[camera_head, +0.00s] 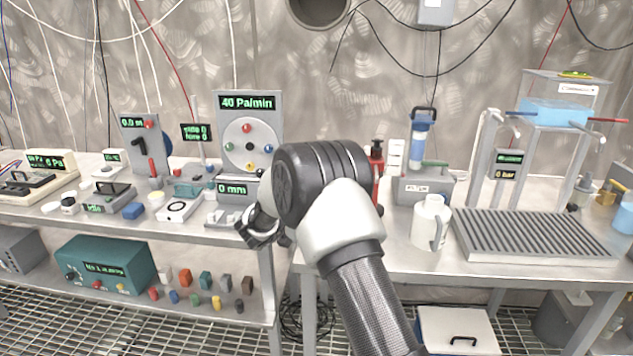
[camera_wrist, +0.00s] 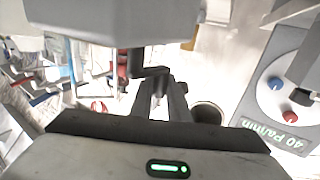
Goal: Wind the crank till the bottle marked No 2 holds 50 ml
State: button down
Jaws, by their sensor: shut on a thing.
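My gripper (camera_wrist: 160,100) is shut on the handle of a dark crank (camera_wrist: 150,73); its two dark fingers close around the handle from either side. The crank comes off a dark upright shaft under a grey housing (camera_wrist: 115,20) in the wrist view. In the head view my arm's large dark joint covers the crank and most of the gripper, which shows only partly (camera_head: 262,230) above the left bench's right end. I cannot make out a bottle marked No 2 or any ml reading in either view.
A panel reading 40 Pa/min (camera_head: 248,103) stands behind the gripper; it also shows at right in the wrist view (camera_wrist: 285,100). A round opening (camera_wrist: 208,114) lies beside the fingers.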

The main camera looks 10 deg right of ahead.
jog(key=d+m+g+h, duration=0.1)
jog(key=m+g, duration=0.1)
jog(key=g, duration=0.1)
jog(key=m+g+h, duration=0.2)
jog(key=g, duration=0.1)
jog(key=d+m+g+h, duration=0.1)
jog(key=m+g, duration=0.1)
jog(key=g, duration=0.1)
jog(key=shift+s+d+m+h, duration=0.3)
jog(key=shift+s+m+h, duration=0.05)
jog(key=shift+m+h, duration=0.05)
jog(key=shift+d+m+g+b, duration=0.1)
jog(key=shift+m+g+b, duration=0.2)
jog(key=shift+g, duration=0.4)
jog(key=c, duration=1.7)
grip_release()
jog(key=shift+t, duration=0.3)
